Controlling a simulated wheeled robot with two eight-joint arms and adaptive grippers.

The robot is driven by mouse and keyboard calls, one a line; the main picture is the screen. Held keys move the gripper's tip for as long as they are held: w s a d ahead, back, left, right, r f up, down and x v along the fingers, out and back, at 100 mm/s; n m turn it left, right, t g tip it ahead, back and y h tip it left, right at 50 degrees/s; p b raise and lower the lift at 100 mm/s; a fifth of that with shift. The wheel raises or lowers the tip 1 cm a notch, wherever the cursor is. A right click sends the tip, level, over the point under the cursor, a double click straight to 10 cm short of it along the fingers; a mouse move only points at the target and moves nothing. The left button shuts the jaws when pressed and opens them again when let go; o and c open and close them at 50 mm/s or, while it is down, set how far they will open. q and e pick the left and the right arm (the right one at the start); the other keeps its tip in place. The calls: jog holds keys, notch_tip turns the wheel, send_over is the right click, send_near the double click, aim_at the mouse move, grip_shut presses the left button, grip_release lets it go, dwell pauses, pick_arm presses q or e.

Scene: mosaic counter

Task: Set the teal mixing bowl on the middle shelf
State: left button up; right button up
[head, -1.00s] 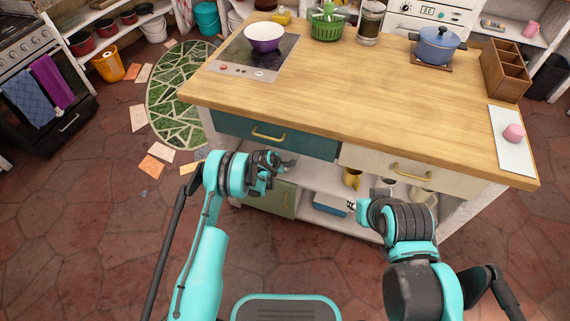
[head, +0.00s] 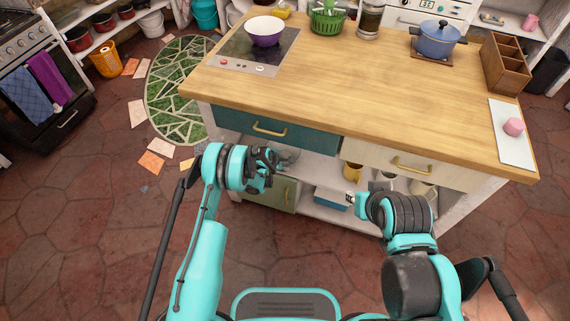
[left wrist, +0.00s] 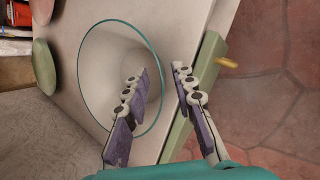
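A bowl with a teal rim and pale inside (left wrist: 98,70) shows in the left wrist view, over the pale shelf. In the head view a greyish shape by my left gripper, likely the same bowl, is at the front of the middle shelf (head: 320,166). My left gripper (left wrist: 165,100) is open at the bowl's near side. One finger overlaps the bowl's inside and the other is outside the rim, with a gap to it. In the head view my left gripper (head: 272,160) is partly hidden by its wrist. My right gripper (head: 352,199) is in front of the shelves; its fingers are too small to read.
A teal drawer (head: 300,138) and a cream drawer (head: 440,172) are above the shelf. A yellow mug (head: 352,171) and white mugs stand on its right part. A green door (head: 283,197) and a blue box (head: 331,198) are below. The counter's front top (head: 350,100) is clear.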

pick_arm(q)
jog(key=p+v, duration=0.3)
jog(key=v, duration=0.7)
